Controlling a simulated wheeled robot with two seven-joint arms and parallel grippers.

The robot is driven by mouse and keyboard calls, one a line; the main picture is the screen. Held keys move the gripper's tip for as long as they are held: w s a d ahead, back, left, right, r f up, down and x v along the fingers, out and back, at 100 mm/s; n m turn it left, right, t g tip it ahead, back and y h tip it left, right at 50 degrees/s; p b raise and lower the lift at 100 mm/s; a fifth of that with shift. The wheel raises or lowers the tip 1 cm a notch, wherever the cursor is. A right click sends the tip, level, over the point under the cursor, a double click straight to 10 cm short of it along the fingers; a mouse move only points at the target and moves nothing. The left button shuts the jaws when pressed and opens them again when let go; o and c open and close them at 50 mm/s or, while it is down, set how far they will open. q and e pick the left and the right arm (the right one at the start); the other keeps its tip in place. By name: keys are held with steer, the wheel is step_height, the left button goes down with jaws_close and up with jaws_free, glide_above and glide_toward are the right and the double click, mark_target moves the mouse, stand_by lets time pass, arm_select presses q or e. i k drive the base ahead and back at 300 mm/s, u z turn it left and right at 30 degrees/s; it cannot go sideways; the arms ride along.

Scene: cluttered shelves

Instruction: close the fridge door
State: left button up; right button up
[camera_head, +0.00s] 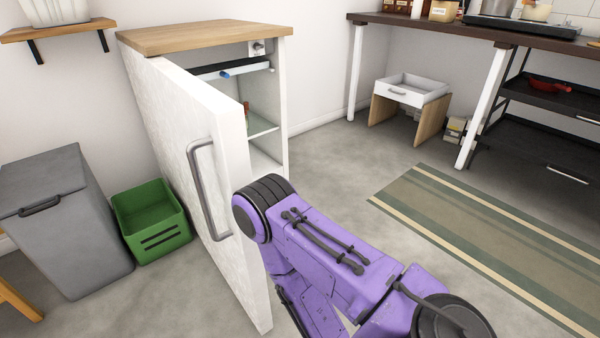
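The white fridge door (200,170) stands open, swung out toward me from the small fridge (284,110) with a wooden top. A grey bar handle (205,190) is on the door's outer face. Through the opening I see shelves and a small blue item inside. My purple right arm comes in from the lower right, and its links lie close to the door's free edge and inner side. Its gripper is out of sight, perhaps behind the door or arm. I cannot tell whether the arm touches the door. My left arm is not in view.
A green crate (150,222) and a grey bin (62,215) stand left of the door. A striped rug (480,245) lies on the right. A low wooden stand with a white drawer (410,92) is under the dark counter. The floor between is clear.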

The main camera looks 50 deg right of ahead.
mark_target(205, 129)
steer(key=z, duration=0.75)
steer(key=i, duration=0.5)
steer(key=k, duration=0.5)
steer(key=z, duration=2.35)
steer(key=k, duration=1.6)
steer(key=u, duration=2.05)
steer(key=i, duration=0.5)
steer(key=u, duration=0.05)
